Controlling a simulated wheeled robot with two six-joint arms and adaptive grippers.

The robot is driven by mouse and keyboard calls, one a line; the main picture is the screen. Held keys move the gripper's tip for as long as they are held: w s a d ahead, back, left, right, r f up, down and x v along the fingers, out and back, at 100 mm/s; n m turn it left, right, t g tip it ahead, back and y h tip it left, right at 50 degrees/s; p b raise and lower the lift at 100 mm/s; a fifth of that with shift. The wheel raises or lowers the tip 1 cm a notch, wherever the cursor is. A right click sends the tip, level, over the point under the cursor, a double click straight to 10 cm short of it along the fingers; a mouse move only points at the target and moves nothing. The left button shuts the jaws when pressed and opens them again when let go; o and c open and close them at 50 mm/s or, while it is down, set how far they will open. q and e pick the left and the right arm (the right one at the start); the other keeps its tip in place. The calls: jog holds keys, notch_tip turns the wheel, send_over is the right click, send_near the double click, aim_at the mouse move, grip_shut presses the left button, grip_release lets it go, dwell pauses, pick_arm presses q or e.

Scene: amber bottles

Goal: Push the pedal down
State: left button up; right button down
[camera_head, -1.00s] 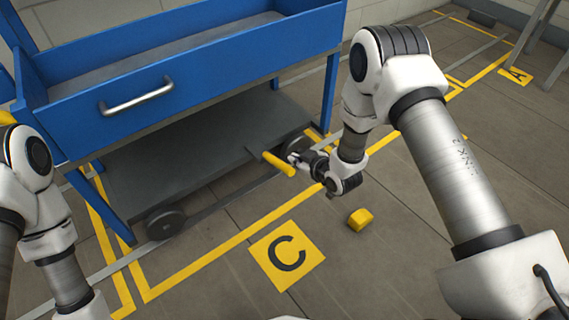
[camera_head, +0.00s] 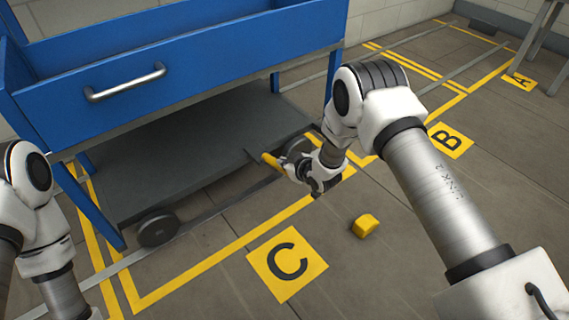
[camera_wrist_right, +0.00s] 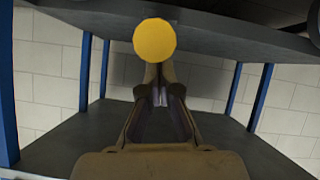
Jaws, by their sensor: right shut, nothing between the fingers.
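The pedal (camera_head: 271,160) is a yellow rounded bar that sticks out at the edge of the blue cart's dark lower shelf (camera_head: 190,155). In the right wrist view its round yellow end (camera_wrist_right: 154,39) shows just beyond the fingertips. My right gripper (camera_head: 286,166) is shut and empty, beside the pedal's near end in the head view. I cannot tell whether they touch. The closed fingers also show in the right wrist view (camera_wrist_right: 160,80). My left arm shows at the left edge of the head view, but its gripper is out of frame.
The blue cart (camera_head: 190,85) has a silver handle (camera_head: 125,82) and dark wheels (camera_head: 158,228). Yellow floor signs C (camera_head: 287,263) and B (camera_head: 450,141) lie flat.

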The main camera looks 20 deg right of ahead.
jog(key=shift+s+d+f, duration=0.15)
jog(key=shift+s+f, duration=0.05)
jog(key=shift+f, duration=0.2)
jog(key=shift+s+f+t+b, duration=0.2)
jog(key=shift+f+t+b, duration=0.15)
jog(key=shift+f+t, duration=0.15)
jog(key=shift+s+d+f+t+y+b, duration=0.2)
jog(key=shift+s+f+t+b, duration=0.1)
jog(key=shift+f+t, duration=0.3)
jog(key=shift+s+d+f+t+y+b, duration=0.1)
jog(key=shift+s+f+t+y+b, duration=0.2)
jog(key=shift+f, duration=0.35)
notch_tip(320, 180, down, 4)
jog(key=shift+s+f+b, duration=0.15)
jog(key=shift+b, duration=0.2)
jog(key=shift+s+f, duration=0.1)
jog(key=shift+f, duration=0.15)
jog(key=shift+r, duration=0.15)
